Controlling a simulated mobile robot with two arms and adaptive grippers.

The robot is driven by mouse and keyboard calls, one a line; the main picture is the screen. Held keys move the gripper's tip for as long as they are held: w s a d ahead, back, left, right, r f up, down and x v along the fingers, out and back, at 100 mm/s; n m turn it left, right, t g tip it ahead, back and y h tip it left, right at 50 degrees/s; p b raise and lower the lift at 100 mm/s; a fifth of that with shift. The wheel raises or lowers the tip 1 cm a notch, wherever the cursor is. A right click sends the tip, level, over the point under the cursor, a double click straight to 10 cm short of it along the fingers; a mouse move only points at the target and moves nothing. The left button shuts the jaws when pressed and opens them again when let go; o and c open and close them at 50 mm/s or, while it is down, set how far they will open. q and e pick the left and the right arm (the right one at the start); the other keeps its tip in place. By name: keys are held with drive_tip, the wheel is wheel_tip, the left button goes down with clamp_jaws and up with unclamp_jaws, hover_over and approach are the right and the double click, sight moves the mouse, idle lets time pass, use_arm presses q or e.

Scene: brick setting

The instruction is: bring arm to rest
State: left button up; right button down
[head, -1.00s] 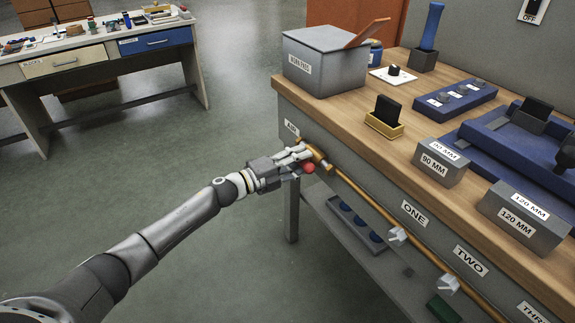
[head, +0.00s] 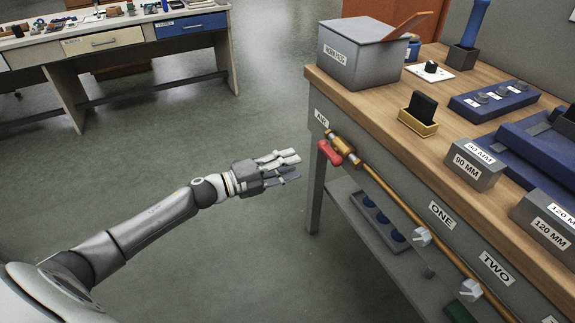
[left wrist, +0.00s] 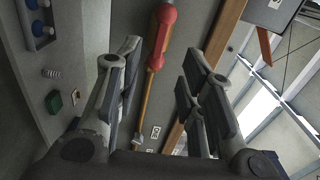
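My left arm reaches in from the left in the head view. Its gripper (head: 290,166) is empty and stands in free air to the left of the workbench front. In the left wrist view its fingers (left wrist: 160,68) are spread apart with nothing held between them. A red valve handle (head: 330,153) sits at the end of a brass pipe (head: 390,192) under the AIR label, apart from the gripper. The handle also shows in the left wrist view (left wrist: 162,32), beyond the fingers. My right gripper is not in view.
The wooden workbench (head: 375,108) on the right carries a grey box (head: 362,60), gauge blocks and blue fixtures. Its lower shelf holds a tray (head: 365,215). Another table (head: 115,50) stands at the back left. Open floor (head: 250,120) lies between them.

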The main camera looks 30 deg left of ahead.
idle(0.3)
